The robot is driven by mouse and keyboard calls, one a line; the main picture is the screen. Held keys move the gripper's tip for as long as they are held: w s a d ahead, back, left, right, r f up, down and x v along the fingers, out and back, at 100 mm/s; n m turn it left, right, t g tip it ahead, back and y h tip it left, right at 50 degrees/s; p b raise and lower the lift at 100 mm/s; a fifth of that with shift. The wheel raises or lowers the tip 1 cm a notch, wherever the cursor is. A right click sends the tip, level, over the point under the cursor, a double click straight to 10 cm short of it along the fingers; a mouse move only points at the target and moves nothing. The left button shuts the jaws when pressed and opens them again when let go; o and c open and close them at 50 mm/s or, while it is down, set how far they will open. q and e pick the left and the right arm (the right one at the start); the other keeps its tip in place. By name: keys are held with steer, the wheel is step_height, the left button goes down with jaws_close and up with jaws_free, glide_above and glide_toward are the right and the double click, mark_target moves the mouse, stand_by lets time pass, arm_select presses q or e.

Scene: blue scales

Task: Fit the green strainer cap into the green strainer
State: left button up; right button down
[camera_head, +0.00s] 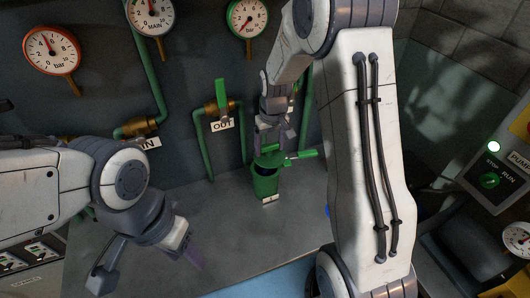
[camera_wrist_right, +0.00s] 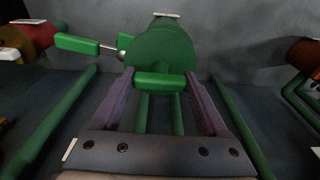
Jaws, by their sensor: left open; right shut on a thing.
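The green strainer (camera_head: 264,184) is an upright cup-like body on the grey bench, with a white label on its front. The green strainer cap (camera_head: 270,159) is at the strainer's mouth, below my right gripper (camera_head: 268,146). In the right wrist view, my right gripper (camera_wrist_right: 165,98) is shut on the cap's green grip bar (camera_wrist_right: 158,80), one purple finger at each end. The round green top (camera_wrist_right: 160,50) lies just beyond. I cannot tell whether the cap is seated or just above the rim. My left gripper (camera_head: 190,257) is open and empty over the bench at lower left.
A green lever (camera_head: 302,154) sticks out to the right beside the cap. A brass OUT valve (camera_head: 219,106) and green pipes stand behind. Gauges hang on the wall. A control panel (camera_head: 490,178) is at right. The bench left of the strainer is clear.

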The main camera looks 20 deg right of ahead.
mark_target(266, 154)
steer(key=shift+w+a+f, duration=0.35)
steer(key=shift+w+a, duration=0.05)
steer(key=shift+a, duration=0.05)
step_height(266, 154, down, 3)
steer(key=shift+f+p, duration=0.1)
steer(key=shift+p, duration=0.55)
steer(key=shift+f, duration=0.3)
steer(key=shift+f, duration=0.2)
